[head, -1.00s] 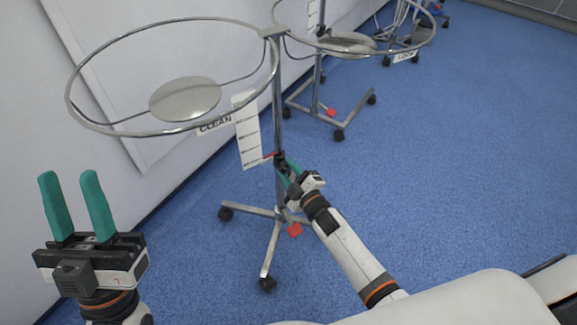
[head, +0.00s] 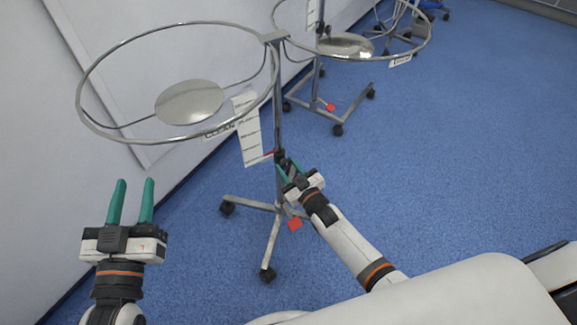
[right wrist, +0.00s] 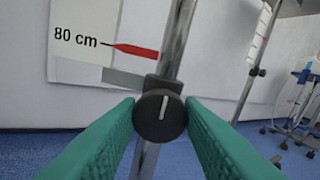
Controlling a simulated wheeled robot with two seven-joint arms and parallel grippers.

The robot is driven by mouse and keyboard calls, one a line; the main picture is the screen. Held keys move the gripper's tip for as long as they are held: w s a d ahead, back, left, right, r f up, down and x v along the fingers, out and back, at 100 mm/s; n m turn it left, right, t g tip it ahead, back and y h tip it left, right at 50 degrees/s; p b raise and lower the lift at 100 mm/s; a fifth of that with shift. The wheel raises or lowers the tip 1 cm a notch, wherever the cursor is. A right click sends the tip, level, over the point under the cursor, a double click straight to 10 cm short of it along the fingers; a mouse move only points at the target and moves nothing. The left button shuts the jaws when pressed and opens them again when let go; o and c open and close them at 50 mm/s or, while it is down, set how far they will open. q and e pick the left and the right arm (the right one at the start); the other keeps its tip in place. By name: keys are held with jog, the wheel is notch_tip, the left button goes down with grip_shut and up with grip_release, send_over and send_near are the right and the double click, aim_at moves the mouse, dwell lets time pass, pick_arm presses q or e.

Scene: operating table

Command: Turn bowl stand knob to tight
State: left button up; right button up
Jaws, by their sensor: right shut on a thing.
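My right gripper (head: 284,166) reaches the pole from the lower right. In the right wrist view its green fingers (right wrist: 161,120) are shut on the knob, one on each side. My left gripper (head: 132,182) is open and empty, pointing up, apart from the stand at lower left.
A white height card (head: 248,130) hangs by the pole; a red pointer (right wrist: 137,51) beside the knob is at 80 cm. The wheeled base (head: 274,240) has a red pedal (head: 294,224). Another stand (head: 330,105) is behind. A white wall is at left; blue floor is clear at right.

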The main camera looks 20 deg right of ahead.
pick_arm(q)
jog(key=shift+f, duration=0.2)
dwell(0.3)
pick_arm(e)
jog(key=o, duration=1)
jog(key=shift+c, duration=0.2)
jog(key=shift+s, duration=0.25)
jog(key=p+v, duration=0.1)
jog(key=v, duration=0.3)
jog(key=shift+s+p, duration=0.1)
jog(key=shift+p, duration=0.3)
pick_arm(q)
jog(key=s+a+f+g+y+p, duration=0.1)
jog(key=s+f+g, duration=0.2)
jog(key=f+g, duration=0.2)
jog(key=s+a+f+g+y, duration=0.2)
jog(key=f+g, duration=0.2)
jog(key=f, duration=0.2)
jog(key=shift+s+a+f+g+p, duration=0.25)
jog(key=shift+s+f+g+p, duration=0.1)
jog(key=shift+s+g+p, duration=0.05)
pick_arm(e)
send_near(287, 165)
jog(key=shift+v, duration=1.55)
